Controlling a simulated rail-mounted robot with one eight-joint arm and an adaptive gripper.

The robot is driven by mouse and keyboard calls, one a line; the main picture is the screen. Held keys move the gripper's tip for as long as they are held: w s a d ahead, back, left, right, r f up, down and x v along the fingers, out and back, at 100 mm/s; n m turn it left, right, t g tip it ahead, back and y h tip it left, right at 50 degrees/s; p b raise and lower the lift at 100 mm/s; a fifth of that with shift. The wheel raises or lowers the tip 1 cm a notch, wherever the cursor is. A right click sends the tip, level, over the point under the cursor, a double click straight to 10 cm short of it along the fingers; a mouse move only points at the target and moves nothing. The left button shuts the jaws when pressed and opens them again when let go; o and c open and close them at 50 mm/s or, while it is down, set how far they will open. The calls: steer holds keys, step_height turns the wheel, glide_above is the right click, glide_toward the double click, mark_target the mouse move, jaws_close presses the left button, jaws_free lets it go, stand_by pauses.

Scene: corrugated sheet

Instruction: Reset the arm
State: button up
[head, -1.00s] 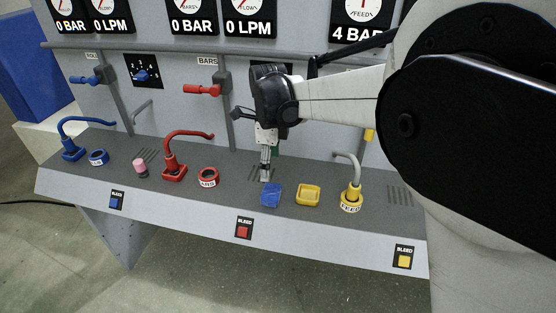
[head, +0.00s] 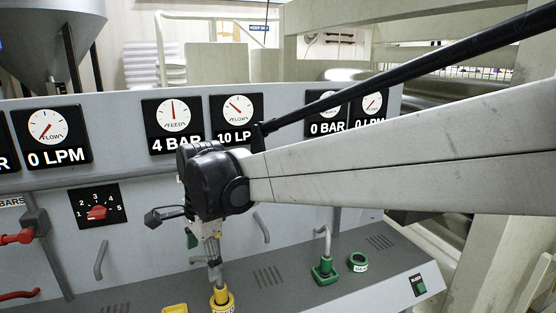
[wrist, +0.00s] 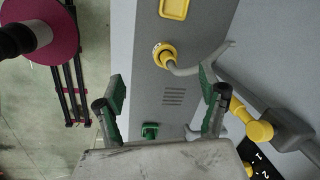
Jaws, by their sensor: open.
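My arm reaches in from the right in the head view. My gripper (head: 214,262) points down over the console, in front of the yellow hose fitting (head: 221,298) in the picture. In the wrist view my gripper (wrist: 158,88) has its two green-and-black fingers spread wide with nothing between them. The yellow fitting with its grey bent hose (wrist: 163,52) lies beyond the fingers there, apart from them. Whether anything touches the gripper in the head view is hard to tell.
A green fitting with a grey hose (head: 324,270) and a green ring (head: 358,262) stand to the right on the console (head: 290,294). A red selector knob (head: 97,212) is on the panel. A yellow tray (wrist: 174,8) and a yellow valve handle (wrist: 259,131) show in the wrist view.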

steer(key=s+d+r+n+t, duration=0.1)
steer(key=s+d+r+n, duration=0.15)
steer(key=d, duration=0.85)
steer(key=s+d+r+n+t, duration=0.2)
steer(key=s+d, duration=0.1)
steer(key=d, duration=0.7)
steer(key=s+d+f+n+t, duration=0.1)
steer(key=s+d+f+n, duration=0.1)
steer(key=s+d, duration=0.3)
steer(key=s+d+f+n+t+h, duration=0.1)
steer(key=s+d, duration=0.4)
steer(key=d, duration=0.5)
steer(key=shift+s+f+n+t, duration=0.35)
steer(key=shift+f+n, duration=0.55)
steer(key=shift+n, duration=0.35)
steer(key=shift+d, duration=0.1)
